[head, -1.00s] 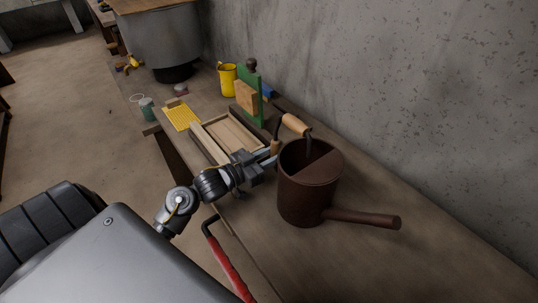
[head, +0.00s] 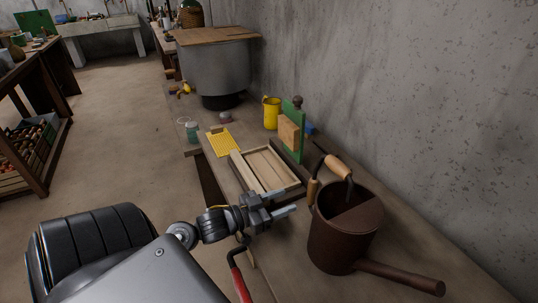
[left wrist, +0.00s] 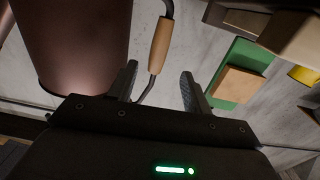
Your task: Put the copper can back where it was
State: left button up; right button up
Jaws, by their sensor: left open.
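The copper can (head: 340,245), a dark brown watering-can shape with a long spout, stands upright on the bench at the right of the head view. Its curved handle has wooden grips (head: 338,166). My left gripper (head: 288,202) is open and empty, just left of the can and apart from it. In the left wrist view the can (left wrist: 80,45) fills the upper left. A wooden grip (left wrist: 160,45) shows ahead of the gap between my open fingers (left wrist: 158,86). My right gripper is not in view.
A wooden tray (head: 290,181) lies beyond my left gripper. A green board with a wooden block (head: 289,132), a yellow jug (head: 271,113) and a yellow ribbed mat (head: 223,142) are farther back. The wall bounds the right side. A red-handled bar (head: 241,285) is at the near bench edge.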

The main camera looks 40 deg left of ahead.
pick_arm(q)
jog(key=shift+v, duration=2.05)
